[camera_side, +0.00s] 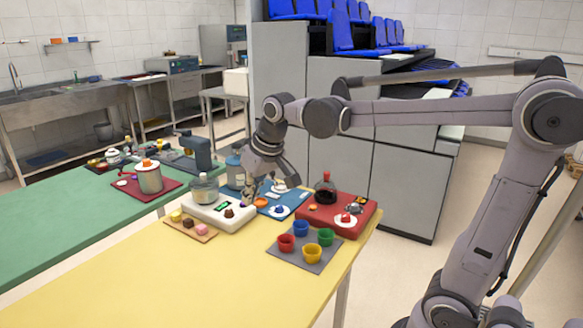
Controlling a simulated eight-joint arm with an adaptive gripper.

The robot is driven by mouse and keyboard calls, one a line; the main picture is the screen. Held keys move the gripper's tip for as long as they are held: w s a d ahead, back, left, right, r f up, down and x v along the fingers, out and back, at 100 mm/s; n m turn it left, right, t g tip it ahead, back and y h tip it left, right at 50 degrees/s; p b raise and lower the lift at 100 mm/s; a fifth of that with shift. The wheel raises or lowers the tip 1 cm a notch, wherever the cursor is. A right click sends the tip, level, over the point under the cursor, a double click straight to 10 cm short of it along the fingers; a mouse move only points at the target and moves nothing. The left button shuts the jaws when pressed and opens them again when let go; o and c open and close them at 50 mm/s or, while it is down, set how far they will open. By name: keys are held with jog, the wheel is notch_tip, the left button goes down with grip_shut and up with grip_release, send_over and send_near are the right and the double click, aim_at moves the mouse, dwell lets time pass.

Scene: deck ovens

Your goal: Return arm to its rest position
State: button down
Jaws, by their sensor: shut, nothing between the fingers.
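My gripper (249,193) is at the end of my arm, which reaches in from the right side of the picture. It points down over the far part of the yellow table (190,270). It is shut and holds nothing. Its fingertips are small and close to the white appliance (220,212) and the blue mat (283,203); I cannot tell whether they touch anything.
Around my gripper are a dark flask (325,190) on a red base (359,223), several coloured cups (286,243) on a grey mat, and a wooden board (186,228). A green table (60,230) stands left. Grey cabinets (340,150) with blue seats stand behind.

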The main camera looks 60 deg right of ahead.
jog(key=s+a+f+n+t, duration=0.2)
jog(key=s+f, duration=0.5)
jog(key=s, duration=0.6)
jog(key=shift+s+a+f+t, duration=0.15)
jog(key=shift+a+t, duration=0.15)
jog(key=shift+a, duration=0.6)
